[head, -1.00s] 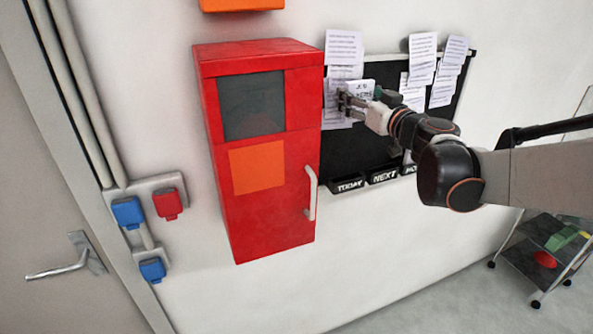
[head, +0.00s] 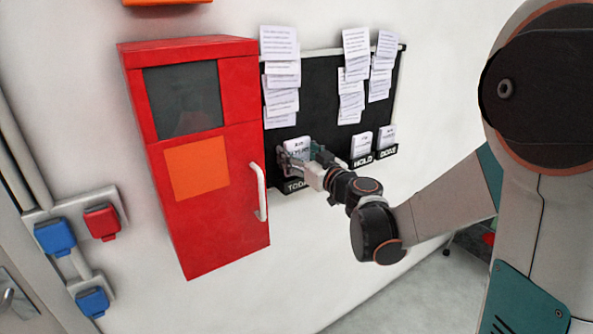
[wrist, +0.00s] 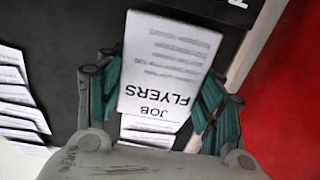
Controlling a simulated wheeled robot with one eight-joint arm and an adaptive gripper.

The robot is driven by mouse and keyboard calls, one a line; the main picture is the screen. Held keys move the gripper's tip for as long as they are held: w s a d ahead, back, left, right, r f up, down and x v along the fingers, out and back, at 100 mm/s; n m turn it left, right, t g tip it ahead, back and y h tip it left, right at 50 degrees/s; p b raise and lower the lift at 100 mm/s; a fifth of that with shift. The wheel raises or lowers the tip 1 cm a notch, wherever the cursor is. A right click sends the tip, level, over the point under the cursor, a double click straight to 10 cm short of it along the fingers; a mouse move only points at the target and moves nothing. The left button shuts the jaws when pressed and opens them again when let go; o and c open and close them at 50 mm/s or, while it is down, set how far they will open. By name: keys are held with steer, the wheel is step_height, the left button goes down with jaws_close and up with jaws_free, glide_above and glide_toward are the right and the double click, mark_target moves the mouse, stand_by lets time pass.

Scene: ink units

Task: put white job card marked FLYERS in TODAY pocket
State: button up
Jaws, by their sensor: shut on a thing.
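The white FLYERS job card (head: 297,146) is upright in my gripper (head: 300,160), low in front of the black board. In the wrist view the card (wrist: 168,65) appears upside down between the teal fingers of my gripper (wrist: 160,85), with JOB FLYERS readable. Its far edge shows there against the black board. The TODAY pocket (head: 293,187) is just below my gripper in the head view, its label partly covered. The gap between card and pocket is hard to judge. White pocket lettering (wrist: 237,3) is cut off at the wrist view's top.
A red cabinet (head: 212,215) with a handle (head: 259,190) juts out just left of the board (head: 322,100). Paper sheets (head: 279,45) hang above. The HOLD pocket (head: 363,160) and DONE pocket (head: 388,152) hold white cards. My arm hides the NEXT pocket.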

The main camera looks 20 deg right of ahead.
steer(key=shift+f+b, duration=0.7)
steer(key=shift+f, duration=1.25)
steer(key=shift+f, duration=0.2)
steer(key=o, duration=1.1)
steer(key=shift+c, duration=0.2)
steer(key=shift+r, duration=0.1)
steer(key=shift+r, duration=0.2)
steer(key=p+v, duration=0.2)
steer(key=v, duration=1)
